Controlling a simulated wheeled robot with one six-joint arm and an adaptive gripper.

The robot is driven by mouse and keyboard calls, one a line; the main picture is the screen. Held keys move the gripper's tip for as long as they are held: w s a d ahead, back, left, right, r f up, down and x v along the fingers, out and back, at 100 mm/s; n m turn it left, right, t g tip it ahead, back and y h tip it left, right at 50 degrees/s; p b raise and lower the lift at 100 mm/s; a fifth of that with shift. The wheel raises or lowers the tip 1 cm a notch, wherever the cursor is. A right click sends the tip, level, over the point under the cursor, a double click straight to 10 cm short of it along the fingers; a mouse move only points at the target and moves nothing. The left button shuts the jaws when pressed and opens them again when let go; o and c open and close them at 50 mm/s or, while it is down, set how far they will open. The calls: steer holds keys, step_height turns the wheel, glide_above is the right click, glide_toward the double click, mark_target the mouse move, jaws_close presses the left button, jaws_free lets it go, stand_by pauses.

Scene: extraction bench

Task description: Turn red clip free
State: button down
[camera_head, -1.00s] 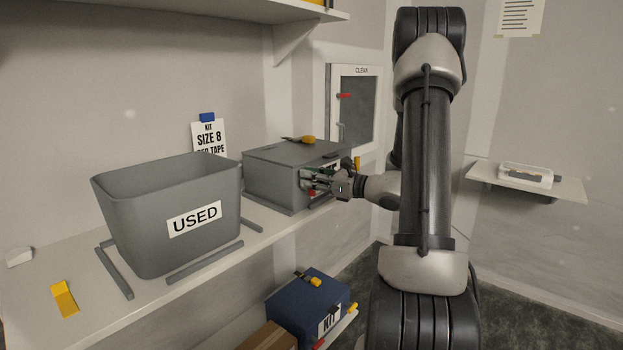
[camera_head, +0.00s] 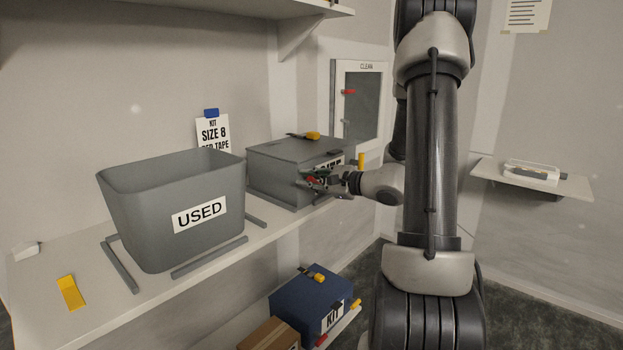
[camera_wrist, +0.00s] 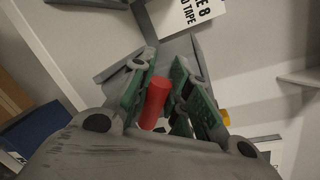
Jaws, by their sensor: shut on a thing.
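The red clip (camera_wrist: 155,103) shows in the wrist view as a short red bar between the green pads of my gripper (camera_wrist: 160,95). My gripper is shut on it. In the head view my gripper (camera_head: 312,181) is at the front of the grey lidded box (camera_head: 283,165), with a small bit of red beside its fingers. The fingers hide part of the box front and most of the clip there. I cannot tell whether the clip still touches the box.
A grey USED bin (camera_head: 140,215) stands left of the box, between grey rails on the bench (camera_head: 215,268). A yellow piece (camera_head: 70,292) lies at the bench's left. A blue KIT box (camera_head: 305,300) sits below. A tray (camera_head: 533,172) rests on the right shelf.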

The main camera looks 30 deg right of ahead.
steer(key=n, duration=0.1)
steer(key=f+n+h, duration=0.1)
steer(key=n, duration=0.1)
steer(key=shift+s+a, duration=0.15)
steer(key=shift+a, duration=0.15)
steer(key=shift+a+f+n+h, duration=0.1)
steer(key=shift+f+n+h, duration=0.25)
steer(key=shift+n, duration=0.55)
steer(key=shift+f+n+h, duration=0.25)
steer(key=shift+f+n, duration=0.1)
steer(key=shift+n, duration=0.55)
steer(key=c, duration=1.3)
jaws_free()
steer(key=shift+s, duration=0.1)
steer(key=v, duration=1.1)
steer(key=shift+s+f, duration=0.1)
steer(key=shift+s, duration=0.35)
